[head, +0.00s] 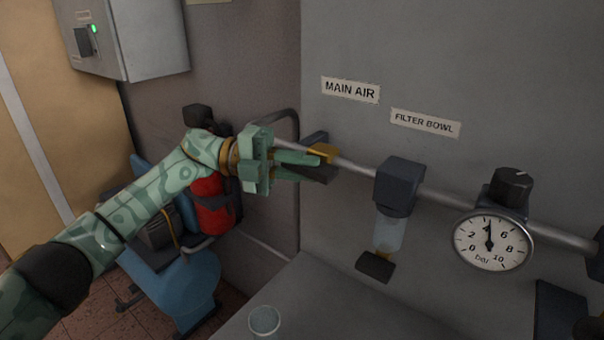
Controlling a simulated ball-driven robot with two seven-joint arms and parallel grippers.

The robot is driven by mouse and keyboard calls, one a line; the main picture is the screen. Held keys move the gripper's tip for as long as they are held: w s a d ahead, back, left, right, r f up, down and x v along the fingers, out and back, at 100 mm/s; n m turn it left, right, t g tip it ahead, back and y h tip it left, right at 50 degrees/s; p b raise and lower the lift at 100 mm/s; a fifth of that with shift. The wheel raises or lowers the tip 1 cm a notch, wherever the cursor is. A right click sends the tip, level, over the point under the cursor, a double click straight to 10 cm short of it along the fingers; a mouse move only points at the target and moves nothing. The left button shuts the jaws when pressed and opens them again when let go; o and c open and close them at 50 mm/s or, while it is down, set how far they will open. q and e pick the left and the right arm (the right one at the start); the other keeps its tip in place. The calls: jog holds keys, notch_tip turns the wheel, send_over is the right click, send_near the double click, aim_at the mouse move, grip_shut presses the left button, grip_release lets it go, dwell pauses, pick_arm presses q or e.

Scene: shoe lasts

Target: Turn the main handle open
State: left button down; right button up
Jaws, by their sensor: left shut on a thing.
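The main handle (322,174) is a dark lever with a yellow hub (325,152). It sits on the pipe just below the MAIN AIR label (350,90). My left gripper (304,166), pale green, reaches in from the left and is shut on the handle. Its fingers cover part of the handle, so its exact angle is hard to tell. The dark valve body (315,140) shows just behind the fingers. My right gripper is not in view.
Right along the pipe (455,200) are a dark filter head with a clear bowl (388,232), a smaller dark handle (375,267) beneath it, a black knob (510,187) and a pressure gauge (492,241). A small round dish (264,320) sits on the grey surface below. A red cylinder (211,205) stands behind my arm.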

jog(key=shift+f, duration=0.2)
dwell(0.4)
pick_arm(q)
jog(key=c, duration=1.4)
grip_release()
jog(key=shift+o, duration=0.2)
jog(key=shift+a, duration=0.1)
